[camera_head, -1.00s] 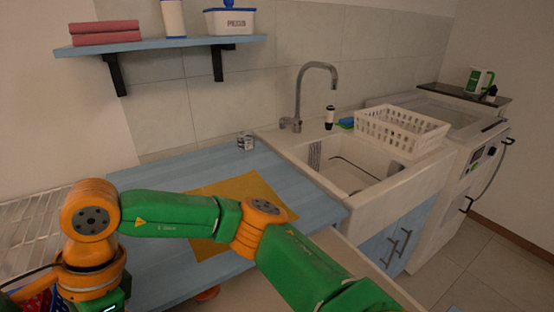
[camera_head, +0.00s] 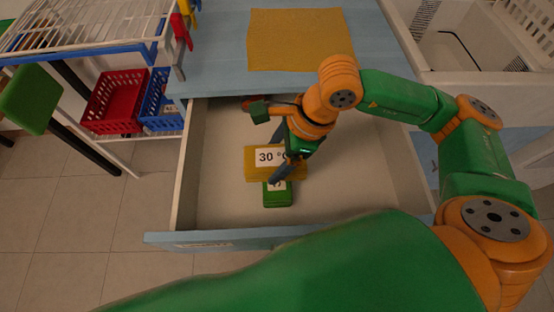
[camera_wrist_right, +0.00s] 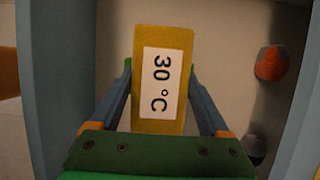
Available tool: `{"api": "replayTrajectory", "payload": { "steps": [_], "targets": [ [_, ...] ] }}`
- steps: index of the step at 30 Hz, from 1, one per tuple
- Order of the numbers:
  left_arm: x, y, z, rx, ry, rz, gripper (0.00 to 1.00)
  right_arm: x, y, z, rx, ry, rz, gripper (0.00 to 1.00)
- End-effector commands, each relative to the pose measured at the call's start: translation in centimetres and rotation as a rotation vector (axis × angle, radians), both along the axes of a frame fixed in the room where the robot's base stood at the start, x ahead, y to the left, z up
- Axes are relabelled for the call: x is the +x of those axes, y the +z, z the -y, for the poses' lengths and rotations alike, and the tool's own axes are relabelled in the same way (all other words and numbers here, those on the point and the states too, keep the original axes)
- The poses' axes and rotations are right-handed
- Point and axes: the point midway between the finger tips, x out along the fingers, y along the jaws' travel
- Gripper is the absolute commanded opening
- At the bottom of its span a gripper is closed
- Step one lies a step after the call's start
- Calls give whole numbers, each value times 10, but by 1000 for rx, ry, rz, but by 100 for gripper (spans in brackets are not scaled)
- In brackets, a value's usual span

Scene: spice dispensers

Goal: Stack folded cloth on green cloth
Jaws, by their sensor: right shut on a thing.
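A yellow folded cloth (camera_head: 250,166) with a white "30 °C" label is in the open drawer area in the head view, and it fills the middle of the right wrist view (camera_wrist_right: 160,125). My right gripper (camera_head: 280,154) is shut on it, with one finger on each long side in the wrist view. A green folded cloth (camera_head: 278,199) with a partly hidden white label shows just below the yellow one in the head view. The yellow cloth covers part of it; I cannot tell whether they touch. My left gripper is not in view.
The drawer (camera_head: 215,221) is pulled out under the blue counter (camera_head: 215,65) and its floor is mostly clear. An orange mat (camera_head: 300,40) lies on the counter. Red (camera_head: 113,100) and blue (camera_head: 160,105) baskets and a wire rack (camera_head: 85,28) stand left.

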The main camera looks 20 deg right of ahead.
Motion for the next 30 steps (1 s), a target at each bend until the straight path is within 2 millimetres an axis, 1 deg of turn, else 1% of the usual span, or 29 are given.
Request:
{"api": "replayTrajectory", "payload": {
  "steps": [1, 3, 5, 12, 16, 17, 18, 19, 25, 27, 28, 30],
  "targets": [
    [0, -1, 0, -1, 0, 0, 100, -2, -11, 2, -2, -3, -7, 19],
    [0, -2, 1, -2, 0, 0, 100, -1, -24, 1, 0, -2, -6, 19],
    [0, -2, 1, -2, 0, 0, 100, -1, -30, 1, -1, -1, -3, 19],
    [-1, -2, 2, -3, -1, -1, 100, 0, -32, 1, 0, -1, -1, 19],
    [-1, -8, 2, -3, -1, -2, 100, 0, -36, 1, 0, -1, 0, 19],
    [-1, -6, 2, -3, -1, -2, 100, 0, -34, 1, -1, -1, -1, 88],
    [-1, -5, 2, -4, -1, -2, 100, 0, -34, 1, -1, -1, -1, 98],
    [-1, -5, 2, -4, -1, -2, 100, 0, -34, 1, -1, -1, -2, 100],
    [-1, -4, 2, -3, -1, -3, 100, 0, -32, 1, -1, -1, -2, 100],
    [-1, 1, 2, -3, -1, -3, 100, 0, -27, 1, 0, -1, 0, 100],
    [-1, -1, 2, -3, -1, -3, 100, 0, -24, 3, 0, -2, 1, 100],
    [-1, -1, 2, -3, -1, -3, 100, -1, -9, 10, 0, -3, 5, 100]
  ]
}}
